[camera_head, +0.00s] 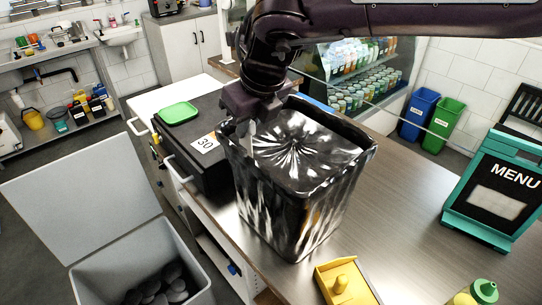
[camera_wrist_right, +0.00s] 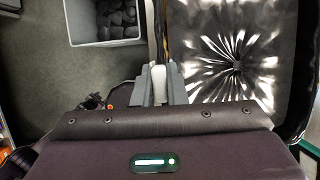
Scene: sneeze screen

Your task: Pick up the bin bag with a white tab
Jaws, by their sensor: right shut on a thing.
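The bin bag (camera_head: 305,155) is black, glossy and box-shaped, with a gathered top; it shows at the centre of the head view and at the upper right of the right wrist view (camera_wrist_right: 235,65). It stands upright over the counter; I cannot tell whether its base touches. My right gripper (camera_head: 249,122) comes from above at its back left top edge. In the wrist view the right gripper (camera_wrist_right: 158,88) is shut on the white tab (camera_wrist_right: 158,75) at the bag's edge. My left gripper is not in view.
The wooden counter (camera_head: 410,205) has free room to the right. A menu stand (camera_head: 495,190), a yellow tray (camera_head: 343,284) and a green-capped bottle (camera_head: 478,293) are on it. A black box (camera_head: 190,150) is behind left. An open grey bin (camera_head: 90,285) with dark lumps stands lower left.

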